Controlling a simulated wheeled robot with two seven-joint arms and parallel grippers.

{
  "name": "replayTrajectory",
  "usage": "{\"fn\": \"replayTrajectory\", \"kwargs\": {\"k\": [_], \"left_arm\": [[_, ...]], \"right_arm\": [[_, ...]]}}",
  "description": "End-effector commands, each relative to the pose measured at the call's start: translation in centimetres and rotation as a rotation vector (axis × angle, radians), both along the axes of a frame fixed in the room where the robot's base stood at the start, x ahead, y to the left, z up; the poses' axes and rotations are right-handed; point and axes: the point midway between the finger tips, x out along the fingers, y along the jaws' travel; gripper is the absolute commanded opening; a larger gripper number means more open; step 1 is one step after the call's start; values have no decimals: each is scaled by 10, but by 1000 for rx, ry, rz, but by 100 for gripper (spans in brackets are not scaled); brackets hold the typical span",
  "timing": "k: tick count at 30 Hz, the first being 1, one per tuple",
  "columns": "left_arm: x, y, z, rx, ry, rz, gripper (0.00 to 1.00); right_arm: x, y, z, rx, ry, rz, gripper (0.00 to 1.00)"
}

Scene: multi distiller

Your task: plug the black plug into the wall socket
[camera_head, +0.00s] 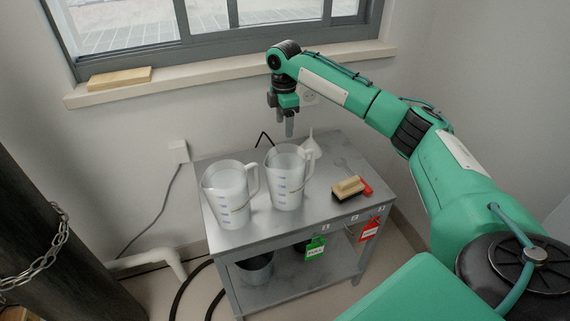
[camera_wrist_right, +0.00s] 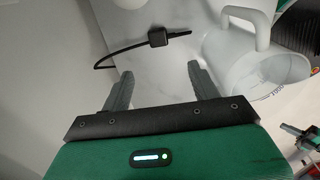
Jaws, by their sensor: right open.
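The black plug (camera_wrist_right: 157,37) lies ahead of my right gripper in the right wrist view, with its black cable (camera_wrist_right: 118,57) curving to the left. In the head view only a thin black bent cable (camera_head: 264,138) shows at the table's back edge; the plug is hard to make out. My right gripper (camera_head: 289,130) points down above the back of the table. In the right wrist view its fingers (camera_wrist_right: 160,82) are apart with nothing between them. My left gripper is not in view.
Two white measuring jugs (camera_head: 233,195) (camera_head: 286,180) stand on the grey table (camera_head: 330,215). A white wall box (camera_head: 179,151) with a grey cable is at the left.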

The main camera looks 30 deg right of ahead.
Motion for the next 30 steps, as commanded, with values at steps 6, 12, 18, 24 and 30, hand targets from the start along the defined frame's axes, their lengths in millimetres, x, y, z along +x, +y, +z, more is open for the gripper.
{"fn": "replayTrajectory", "kwargs": {"k": [6, 12, 18, 24, 30], "left_arm": [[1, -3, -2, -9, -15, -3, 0], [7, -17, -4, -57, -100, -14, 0], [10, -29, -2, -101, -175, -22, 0], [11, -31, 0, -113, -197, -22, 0], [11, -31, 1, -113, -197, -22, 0]], "right_arm": [[0, 0, -10, -1, 2, 0, 62], [0, 0, -50, -1, 3, 0, 62], [0, 0, -80, 0, 2, -1, 62], [0, 0, -86, 1, 0, 0, 62], [0, 0, -86, 0, 0, 0, 62]]}}
